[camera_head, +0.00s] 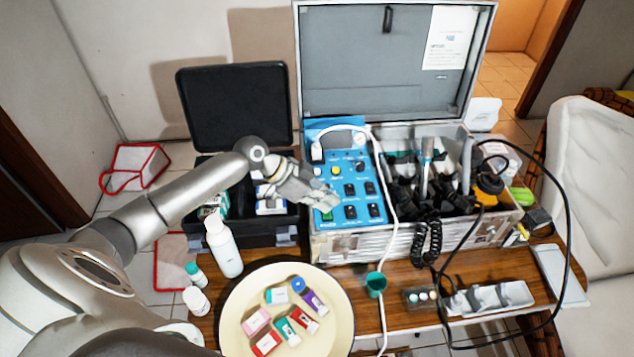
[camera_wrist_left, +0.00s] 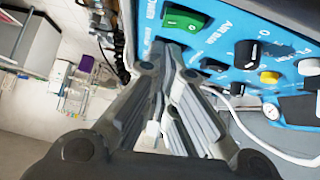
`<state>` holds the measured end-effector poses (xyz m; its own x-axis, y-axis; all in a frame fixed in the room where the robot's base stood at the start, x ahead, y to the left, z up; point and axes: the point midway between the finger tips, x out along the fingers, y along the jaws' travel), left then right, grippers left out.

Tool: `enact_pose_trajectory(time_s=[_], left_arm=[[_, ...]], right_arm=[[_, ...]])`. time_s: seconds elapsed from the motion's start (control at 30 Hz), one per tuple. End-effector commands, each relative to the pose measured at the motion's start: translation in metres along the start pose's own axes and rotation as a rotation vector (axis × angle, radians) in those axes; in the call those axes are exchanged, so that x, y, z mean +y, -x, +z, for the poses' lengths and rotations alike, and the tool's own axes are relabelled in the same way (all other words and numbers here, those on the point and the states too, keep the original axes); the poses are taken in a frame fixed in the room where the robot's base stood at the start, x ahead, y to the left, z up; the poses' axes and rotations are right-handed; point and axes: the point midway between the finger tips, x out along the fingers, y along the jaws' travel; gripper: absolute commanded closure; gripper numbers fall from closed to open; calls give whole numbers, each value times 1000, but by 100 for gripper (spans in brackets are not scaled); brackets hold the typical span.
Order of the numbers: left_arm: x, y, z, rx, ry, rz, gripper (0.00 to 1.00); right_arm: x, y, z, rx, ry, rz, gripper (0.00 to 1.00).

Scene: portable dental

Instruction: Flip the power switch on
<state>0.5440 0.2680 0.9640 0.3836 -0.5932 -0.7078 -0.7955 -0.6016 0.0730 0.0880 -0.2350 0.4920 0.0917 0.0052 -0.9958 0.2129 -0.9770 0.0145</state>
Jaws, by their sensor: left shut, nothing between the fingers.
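The green power switch (camera_head: 327,215) sits at the lower left corner of the blue control panel (camera_head: 346,171) of the open dental case. In the left wrist view the green rocker switch (camera_wrist_left: 185,18) is just beyond the fingertips, near the top edge. My left gripper (camera_head: 326,201) is shut and empty, with its tips at the panel's lower left, right by the switch. In the wrist view the closed fingers (camera_wrist_left: 168,52) point at the switch; I cannot tell whether they touch it. The rocker's on or off position is not clear. My right gripper is not in view.
Black rocker switches (camera_head: 350,189) and a white cable (camera_head: 387,190) lie right of the green switch. An open black case (camera_head: 236,105) stands left. A cream bowl (camera_head: 239,318) with small boxes and a white bottle (camera_head: 222,246) stand in front. Black cords hang right.

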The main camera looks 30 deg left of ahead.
Motion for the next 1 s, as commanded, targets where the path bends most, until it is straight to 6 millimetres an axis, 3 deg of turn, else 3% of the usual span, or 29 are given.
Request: enact_pose_trajectory(time_s=[0.23, 0.57, 0.73, 1.0], left_arm=[[0, -13, 13, 2, 0, 0, 100], [0, -14, 14, 2, -2, 0, 100], [3, -22, 22, 1, -4, -1, 100], [3, -19, 20, -1, -3, -1, 100]], right_arm=[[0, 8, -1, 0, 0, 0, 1], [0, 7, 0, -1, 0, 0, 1], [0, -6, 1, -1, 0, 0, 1], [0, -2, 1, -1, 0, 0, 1]])
